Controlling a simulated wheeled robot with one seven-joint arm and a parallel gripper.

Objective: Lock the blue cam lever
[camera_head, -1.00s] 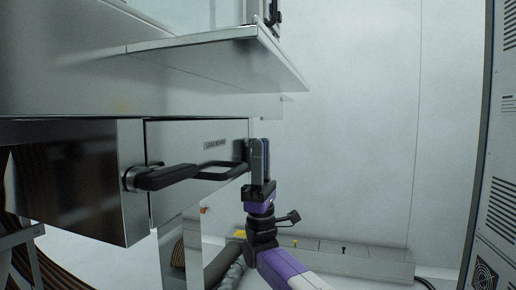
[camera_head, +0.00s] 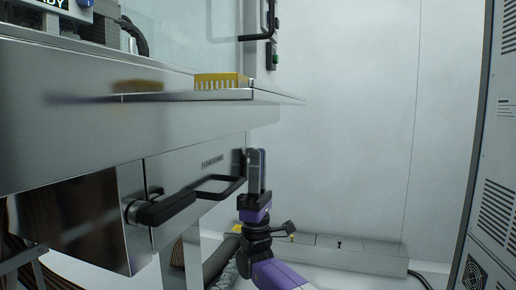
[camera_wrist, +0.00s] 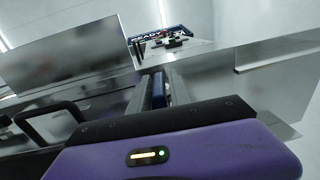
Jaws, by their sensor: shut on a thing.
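My gripper (camera_head: 256,160) points upward beside the right end of the metal cabinet front, below the worktop edge. In the wrist view its grey fingers (camera_wrist: 157,90) are shut on a narrow blue piece (camera_wrist: 158,88), which looks like the blue cam lever. The fingers hide most of it, and its pivot does not show. In the head view the fingers cover it, so its angle cannot be told.
A black lever (camera_head: 165,209) and a black loop handle (camera_head: 219,187) stick out from the cabinet front (camera_head: 190,165) left of my gripper.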

